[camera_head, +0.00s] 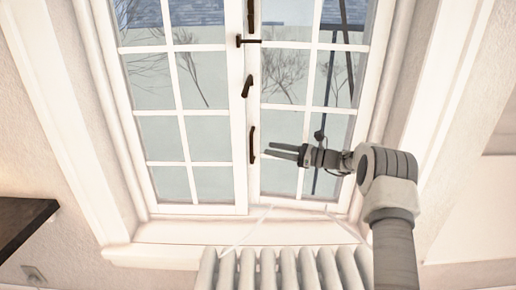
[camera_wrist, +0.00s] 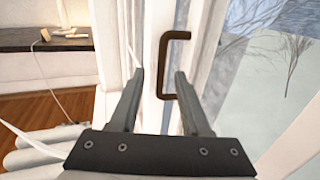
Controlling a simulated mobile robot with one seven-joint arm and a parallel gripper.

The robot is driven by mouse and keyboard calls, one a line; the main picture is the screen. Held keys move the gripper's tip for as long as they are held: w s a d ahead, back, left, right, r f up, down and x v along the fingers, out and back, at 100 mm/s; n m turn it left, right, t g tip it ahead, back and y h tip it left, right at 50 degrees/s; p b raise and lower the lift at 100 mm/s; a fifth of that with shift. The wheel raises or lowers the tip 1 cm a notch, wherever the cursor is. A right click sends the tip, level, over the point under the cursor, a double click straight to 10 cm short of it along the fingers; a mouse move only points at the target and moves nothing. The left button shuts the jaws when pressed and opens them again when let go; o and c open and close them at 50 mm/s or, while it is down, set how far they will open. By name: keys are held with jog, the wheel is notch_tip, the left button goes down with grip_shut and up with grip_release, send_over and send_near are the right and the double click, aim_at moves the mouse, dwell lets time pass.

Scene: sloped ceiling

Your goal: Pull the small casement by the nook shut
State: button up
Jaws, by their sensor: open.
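The white-framed casement window has a left sash (camera_head: 182,157) and a right sash (camera_head: 307,102), each with several panes. The right sash looks slightly ajar, its bottom edge out of line with the frame, but how far is hard to tell. A dark brown bar handle (camera_head: 252,144) sits low near where the sashes meet; it also shows in the wrist view (camera_wrist: 164,66). My gripper (camera_head: 268,150) is open and empty, just right of this handle. In the wrist view the open fingers (camera_wrist: 158,75) straddle the handle's lower end; contact cannot be told.
Another dark handle (camera_head: 247,86) and a dark latch (camera_head: 248,40) sit higher on the window. A white ribbed radiator (camera_head: 285,268) stands below the sill (camera_head: 180,257). A dark shelf (camera_head: 20,222) is at the left; in the wrist view small items lie on the dark top (camera_wrist: 20,40).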

aim_at(252, 145)
jog(key=x, duration=0.6)
jog(key=shift+c, duration=0.3)
grip_shut()
jog(key=shift+a, duration=0.1)
dwell(1.0)
